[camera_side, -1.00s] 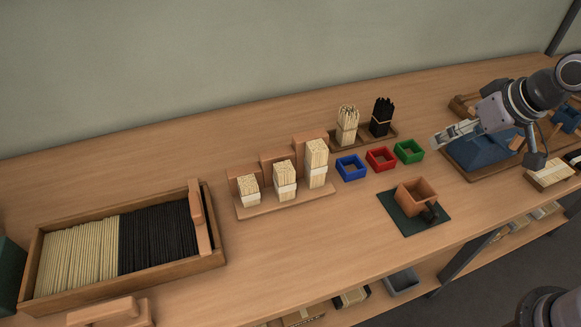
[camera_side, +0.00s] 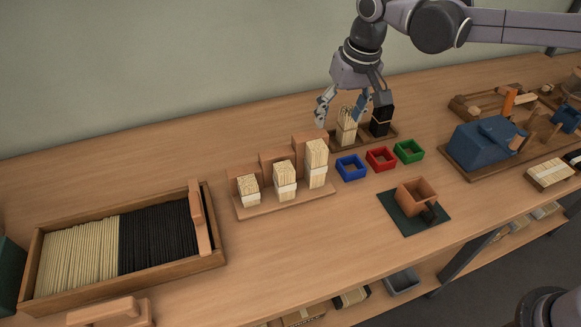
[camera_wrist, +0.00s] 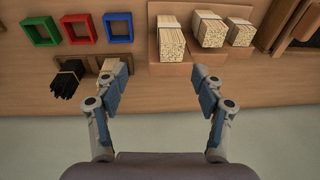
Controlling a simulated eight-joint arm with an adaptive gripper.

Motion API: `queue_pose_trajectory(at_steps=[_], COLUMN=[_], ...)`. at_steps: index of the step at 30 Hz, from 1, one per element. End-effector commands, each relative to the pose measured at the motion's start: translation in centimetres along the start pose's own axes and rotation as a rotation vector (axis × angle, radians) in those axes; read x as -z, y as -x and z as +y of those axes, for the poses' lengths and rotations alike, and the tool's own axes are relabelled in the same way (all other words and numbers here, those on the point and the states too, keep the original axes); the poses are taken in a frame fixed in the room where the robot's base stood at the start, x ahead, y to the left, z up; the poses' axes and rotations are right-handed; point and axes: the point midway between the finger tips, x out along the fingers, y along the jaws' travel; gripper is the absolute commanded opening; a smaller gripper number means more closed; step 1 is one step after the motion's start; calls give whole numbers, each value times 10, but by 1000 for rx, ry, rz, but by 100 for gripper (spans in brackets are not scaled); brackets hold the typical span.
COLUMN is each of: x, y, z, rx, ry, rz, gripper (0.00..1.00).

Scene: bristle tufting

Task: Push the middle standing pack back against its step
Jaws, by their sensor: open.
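The middle standing pack (camera_side: 285,180), pale sticks with a white band, stands upright on a stepped wooden stand (camera_side: 262,209) between a shorter pack (camera_side: 249,191) and a taller pack (camera_side: 316,165). Its step (camera_side: 270,163) rises behind it; I cannot tell how wide any gap is. The wrist view also shows the middle pack (camera_wrist: 209,30), beyond my fingertips. My gripper (camera_side: 342,108) is open and points down near the rear bundles, right of and behind the stand. In the wrist view my gripper (camera_wrist: 159,80) has nothing between its fingers.
A pale bundle (camera_side: 347,128) and a black bundle (camera_side: 381,120) stand close by my fingers. Blue (camera_side: 350,168), red (camera_side: 380,159) and green (camera_side: 408,151) trays lie in front. A stick box (camera_side: 125,278) is at left. The table before the stand is clear.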

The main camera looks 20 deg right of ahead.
Motion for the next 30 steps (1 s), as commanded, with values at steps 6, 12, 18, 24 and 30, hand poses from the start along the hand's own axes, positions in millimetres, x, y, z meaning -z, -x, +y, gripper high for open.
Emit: queue_pose_trajectory(at_steps=[6, 12, 18, 24, 30], x=[13, 15, 13, 11, 11], y=[-36, -69, -89, -96, -96], z=[-46, -82, -101, -108, -108], rx=[-21, -45, -62, -68, -68], ry=[3, 3, 1, 0, 0], rz=[-72, -128, -159, -170, -170], gripper=[69, 69, 69, 69, 69])
